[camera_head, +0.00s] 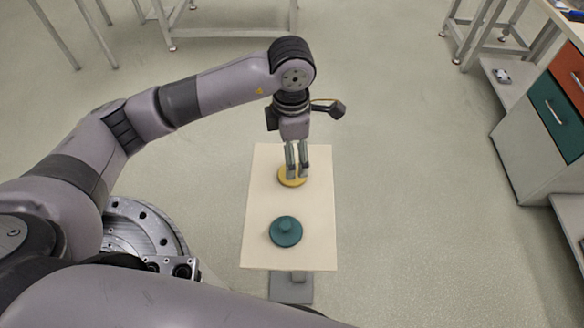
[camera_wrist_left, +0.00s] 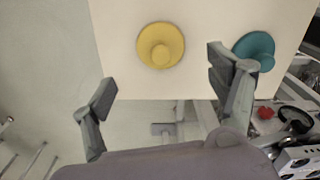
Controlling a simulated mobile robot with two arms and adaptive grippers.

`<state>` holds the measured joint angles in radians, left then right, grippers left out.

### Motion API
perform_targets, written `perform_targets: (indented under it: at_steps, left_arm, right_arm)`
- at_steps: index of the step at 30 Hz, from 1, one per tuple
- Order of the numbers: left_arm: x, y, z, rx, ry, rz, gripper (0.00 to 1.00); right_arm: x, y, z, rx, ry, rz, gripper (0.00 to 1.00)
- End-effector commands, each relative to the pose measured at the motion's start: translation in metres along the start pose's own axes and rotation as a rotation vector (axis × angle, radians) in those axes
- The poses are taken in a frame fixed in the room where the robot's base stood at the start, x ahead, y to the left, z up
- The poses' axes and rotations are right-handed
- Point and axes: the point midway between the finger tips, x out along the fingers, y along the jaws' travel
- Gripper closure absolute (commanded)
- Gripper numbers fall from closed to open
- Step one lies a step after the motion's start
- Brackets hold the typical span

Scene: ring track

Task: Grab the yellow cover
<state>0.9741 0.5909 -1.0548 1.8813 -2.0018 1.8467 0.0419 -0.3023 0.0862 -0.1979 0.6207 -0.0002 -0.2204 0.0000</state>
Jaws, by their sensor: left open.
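The yellow cover (camera_head: 291,181) is a round disc with a knob on top. It lies on the cream table top, towards its far side. In the left wrist view the yellow cover (camera_wrist_left: 161,46) shows whole, beyond and between the fingertips. My left gripper (camera_head: 297,174) points down over the yellow cover and partly hides it in the head view. In the left wrist view my left gripper (camera_wrist_left: 163,78) has its fingers wide apart with nothing between them. I cannot tell the exact height of the fingertips above the cover. My right gripper is not in view.
A teal cover (camera_head: 285,232) with a knob lies nearer on the same small table (camera_head: 257,165); it also shows in the left wrist view (camera_wrist_left: 254,49). A cabinet with teal and orange drawers (camera_head: 549,112) stands at the right. The floor around the table is mostly clear.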

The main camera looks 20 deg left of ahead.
Motion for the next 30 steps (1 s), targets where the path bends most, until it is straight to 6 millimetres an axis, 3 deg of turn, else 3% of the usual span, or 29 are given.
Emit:
perform_targets:
  at_steps: [6,13,18,26,30]
  left_arm:
    - [0.017,0.0,0.0,0.0,0.001,0.0,0.19]
    - [0.045,-0.003,-0.004,0.0,0.004,-0.004,0.19]
    - [0.065,-0.001,-0.002,0.0,0.0,0.0,0.19]
    - [0.068,-0.001,-0.002,0.001,-0.001,0.001,0.2]
    - [0.068,-0.001,-0.002,0.001,-0.001,0.001,0.29]
  right_arm:
    - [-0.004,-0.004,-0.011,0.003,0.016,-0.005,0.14]
    - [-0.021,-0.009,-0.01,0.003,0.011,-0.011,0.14]
    - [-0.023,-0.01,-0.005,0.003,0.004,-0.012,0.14]
    - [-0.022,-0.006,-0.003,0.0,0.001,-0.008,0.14]
    - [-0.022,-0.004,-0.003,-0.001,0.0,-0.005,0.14]
